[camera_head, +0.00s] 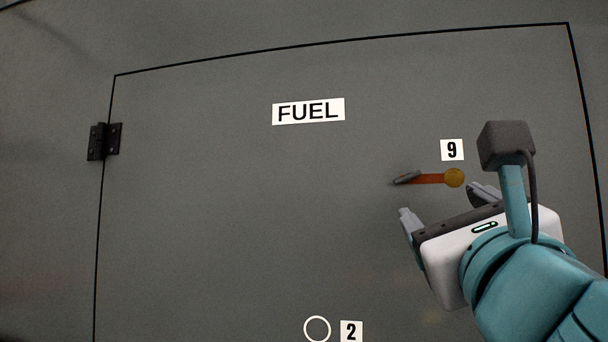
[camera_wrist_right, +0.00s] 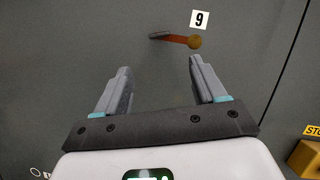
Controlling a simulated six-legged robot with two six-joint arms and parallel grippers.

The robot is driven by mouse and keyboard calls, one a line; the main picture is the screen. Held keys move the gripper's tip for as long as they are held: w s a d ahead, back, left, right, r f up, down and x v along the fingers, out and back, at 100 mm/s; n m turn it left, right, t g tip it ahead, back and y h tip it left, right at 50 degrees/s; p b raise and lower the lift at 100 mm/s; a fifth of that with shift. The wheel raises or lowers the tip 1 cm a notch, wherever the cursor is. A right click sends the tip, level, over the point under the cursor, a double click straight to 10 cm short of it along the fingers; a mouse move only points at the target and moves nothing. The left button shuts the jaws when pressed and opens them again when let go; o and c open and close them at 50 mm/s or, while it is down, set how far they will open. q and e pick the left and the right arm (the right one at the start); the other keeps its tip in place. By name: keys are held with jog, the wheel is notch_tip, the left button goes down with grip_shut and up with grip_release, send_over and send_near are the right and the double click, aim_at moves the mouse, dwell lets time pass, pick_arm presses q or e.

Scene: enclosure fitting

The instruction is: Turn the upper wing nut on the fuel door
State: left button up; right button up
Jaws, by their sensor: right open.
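The grey fuel door (camera_head: 230,210) fills most of the head view, with a white FUEL label (camera_head: 308,111). Near its right side, below a label marked 9 (camera_head: 452,150), is a fitting (camera_head: 430,179) with an orange bar, a yellow round end at right and a grey piece at left. It looks like the upper wing nut and lies nearly level. It also shows in the right wrist view (camera_wrist_right: 180,40). My right gripper (camera_head: 441,203) is open and empty, just below the fitting, its fingers (camera_wrist_right: 158,68) pointing toward it. The exact gap is unclear. My left gripper is not in view.
A black hinge (camera_head: 104,141) sits on the door's left edge. A white ring (camera_head: 317,328) and a label marked 2 (camera_head: 351,331) show low on the door. In the right wrist view, a yellow object (camera_wrist_right: 305,158) stands at the lower right. The door's middle is clear.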

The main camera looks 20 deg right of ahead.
aim_at(408, 180)
jog(key=p+x, duration=0.5)
jog(key=x, duration=0.7)
jog(key=shift+w+r, duration=0.25)
jog(key=shift+w, duration=0.1)
jog(key=shift+w+d, duration=0.15)
jog(key=shift+w, duration=0.2)
jog(key=shift+d, duration=0.2)
jog(key=shift+r, duration=0.1)
jog(key=shift+a, duration=0.1)
jog(key=shift+w, duration=0.1)
jog(key=c, duration=1.1)
